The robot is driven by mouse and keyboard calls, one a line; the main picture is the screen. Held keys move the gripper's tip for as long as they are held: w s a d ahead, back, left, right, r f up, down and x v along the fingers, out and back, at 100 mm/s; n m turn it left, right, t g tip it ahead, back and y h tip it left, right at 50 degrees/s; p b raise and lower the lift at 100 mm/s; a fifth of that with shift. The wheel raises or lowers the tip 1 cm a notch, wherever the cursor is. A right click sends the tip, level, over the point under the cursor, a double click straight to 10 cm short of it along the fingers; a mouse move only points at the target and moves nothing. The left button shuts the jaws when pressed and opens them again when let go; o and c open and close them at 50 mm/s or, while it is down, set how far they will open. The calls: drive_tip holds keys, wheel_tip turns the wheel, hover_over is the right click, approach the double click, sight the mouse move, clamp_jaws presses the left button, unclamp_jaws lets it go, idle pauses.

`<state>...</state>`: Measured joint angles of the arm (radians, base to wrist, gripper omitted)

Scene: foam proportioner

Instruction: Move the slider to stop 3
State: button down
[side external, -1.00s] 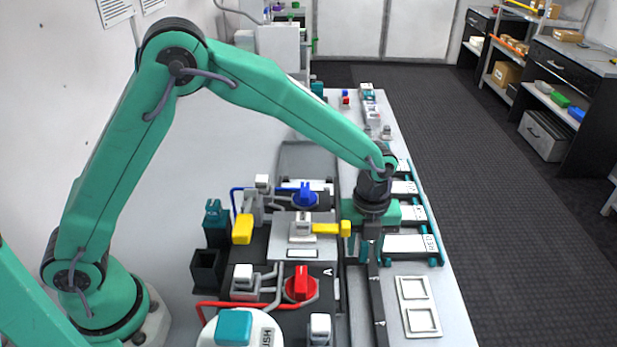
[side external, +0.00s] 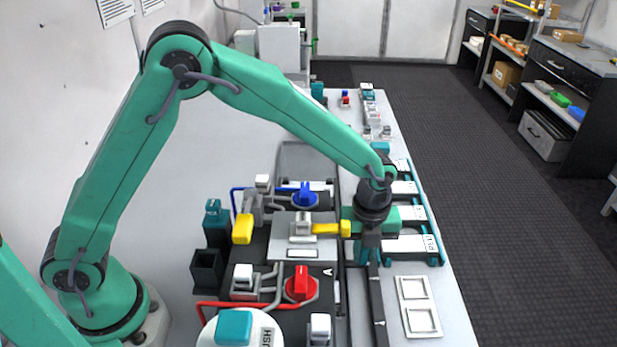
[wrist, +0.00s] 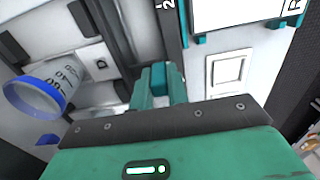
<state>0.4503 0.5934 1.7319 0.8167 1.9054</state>
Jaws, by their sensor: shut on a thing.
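The slider shows in the wrist view as a small teal block (wrist: 159,74) between my fingertips. My gripper (side external: 367,256) points down over the slide track (side external: 377,305) on the right side of the panel. In the wrist view my gripper (wrist: 161,88) is shut on the slider from both sides. In the side view my fingers hide the slider. A "2" mark is at the top of the wrist view, a little beyond my fingers. I cannot read a "3" mark in either view.
A yellow lever (side external: 327,229) and a red knob (side external: 300,286) are left of my gripper. A blue knob (side external: 305,195) is behind. Labelled white plates (side external: 411,246) on teal rails and a white two-window frame (side external: 418,304) lie to the right.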

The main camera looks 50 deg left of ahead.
drive_tip(key=shift+s+d, duration=1.2)
drive_tip(key=c, duration=1.4)
unclamp_jaws()
drive_tip(key=shift+o, duration=0.2)
drive_tip(key=shift+w+a, duration=0.1)
